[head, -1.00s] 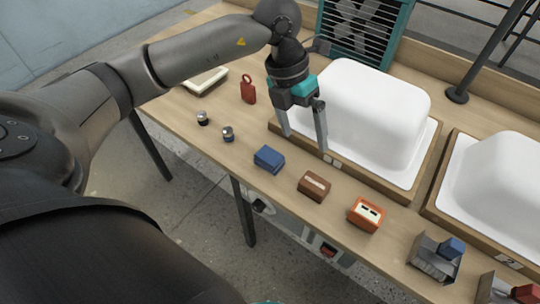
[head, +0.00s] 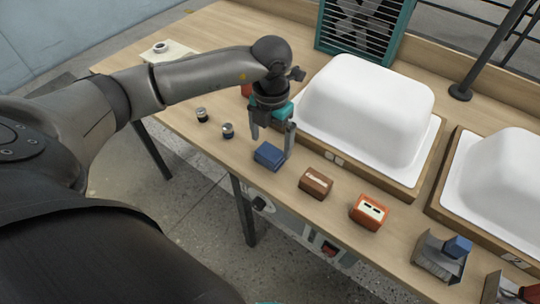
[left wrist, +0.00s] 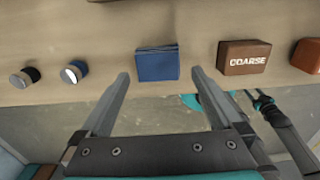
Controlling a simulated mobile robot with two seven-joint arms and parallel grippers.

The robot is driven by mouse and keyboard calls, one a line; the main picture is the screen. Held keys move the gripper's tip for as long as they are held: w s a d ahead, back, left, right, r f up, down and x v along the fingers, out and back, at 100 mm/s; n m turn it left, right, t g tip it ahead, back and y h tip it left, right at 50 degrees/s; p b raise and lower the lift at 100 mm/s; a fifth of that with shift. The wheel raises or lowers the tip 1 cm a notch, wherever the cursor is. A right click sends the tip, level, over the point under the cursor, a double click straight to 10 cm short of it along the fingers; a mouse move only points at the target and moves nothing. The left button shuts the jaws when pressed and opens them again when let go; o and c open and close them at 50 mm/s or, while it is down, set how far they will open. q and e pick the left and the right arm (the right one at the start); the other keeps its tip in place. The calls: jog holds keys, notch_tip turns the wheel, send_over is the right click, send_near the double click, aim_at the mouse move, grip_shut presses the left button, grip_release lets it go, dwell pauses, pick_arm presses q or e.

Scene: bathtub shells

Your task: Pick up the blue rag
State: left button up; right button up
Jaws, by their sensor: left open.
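The blue rag (head: 269,155) is a small folded block lying near the front edge of the wooden table (head: 215,172). It also shows in the left wrist view (left wrist: 157,64), ahead of and between the two fingertips. My left gripper (head: 270,146) is open and empty, with its fingers pointing down just above and around the rag's near area. In the left wrist view the left gripper's fingertips (left wrist: 160,75) are on either side of the rag, apart from it.
A brown block marked COARSE (head: 316,183) lies right of the rag, then an orange block (head: 369,212). Two small dark cylinders (head: 227,131) stand to its left. White bathtub shells (head: 365,110) sit in wooden trays behind. A red tag (head: 246,90) is partly hidden behind my arm.

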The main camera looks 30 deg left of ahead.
aim_at(270, 152)
pick_arm(q)
notch_tip(270, 152, down, 5)
jog(key=shift+a+f+b, duration=0.1)
jog(key=shift+a+b, duration=0.05)
jog(key=shift+b, duration=0.35)
jog(key=c, duration=1.1)
jog(key=shift+c, duration=0.2)
jog(key=shift+r, duration=0.2)
notch_tip(270, 152, up, 20)
jog(key=p, duration=0.3)
jog(key=o, duration=0.9)
jog(key=shift+c, duration=0.2)
jog(key=shift+f, duration=0.15)
jog(key=c, duration=0.7)
